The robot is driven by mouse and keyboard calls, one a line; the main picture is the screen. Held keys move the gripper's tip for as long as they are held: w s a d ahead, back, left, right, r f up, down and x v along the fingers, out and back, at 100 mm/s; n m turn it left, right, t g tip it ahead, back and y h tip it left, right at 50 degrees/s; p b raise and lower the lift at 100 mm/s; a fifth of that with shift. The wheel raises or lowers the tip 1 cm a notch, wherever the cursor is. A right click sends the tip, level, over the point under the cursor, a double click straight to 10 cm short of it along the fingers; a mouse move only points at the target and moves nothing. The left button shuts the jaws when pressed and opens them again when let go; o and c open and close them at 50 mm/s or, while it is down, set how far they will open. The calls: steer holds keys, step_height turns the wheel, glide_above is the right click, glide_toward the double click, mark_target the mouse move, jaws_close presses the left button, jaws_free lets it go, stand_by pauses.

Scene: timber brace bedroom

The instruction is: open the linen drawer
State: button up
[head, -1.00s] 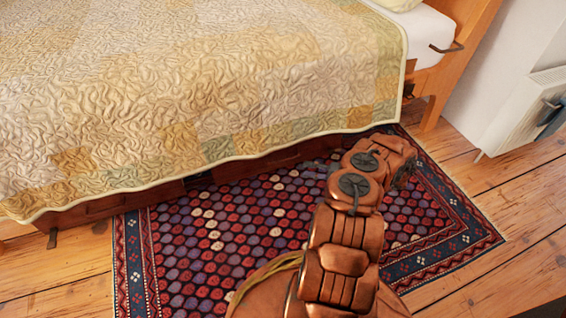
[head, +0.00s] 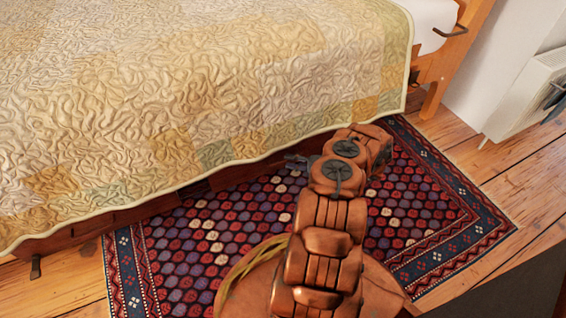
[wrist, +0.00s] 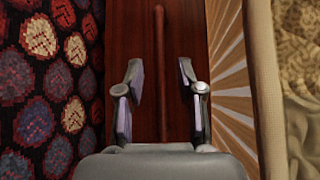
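The drawer front (wrist: 145,50) is a dark reddish-brown wooden face under the bed. It also shows in the head view (head: 135,212) as a strip below the quilt's hem. A slim wooden bar, its handle (wrist: 159,50), runs along it in the wrist view. My gripper (wrist: 162,85) is open, with one finger on each side of the bar and visible gaps between. I cannot tell how far the fingertips are from the drawer face. In the head view my gripper (head: 295,160) is at the quilt's lower edge, small and partly hidden by my wrist.
A yellow patchwork quilt (head: 200,80) hangs over the bed's side, just above the drawer; its edge is close beside my gripper in the wrist view. A patterned red rug (head: 215,245) covers the floor before the bed. A white radiator (head: 530,90) stands at the right.

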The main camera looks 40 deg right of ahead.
steer(key=shift+b+x, duration=0.45)
steer(key=shift+x, duration=1.05)
jaws_close()
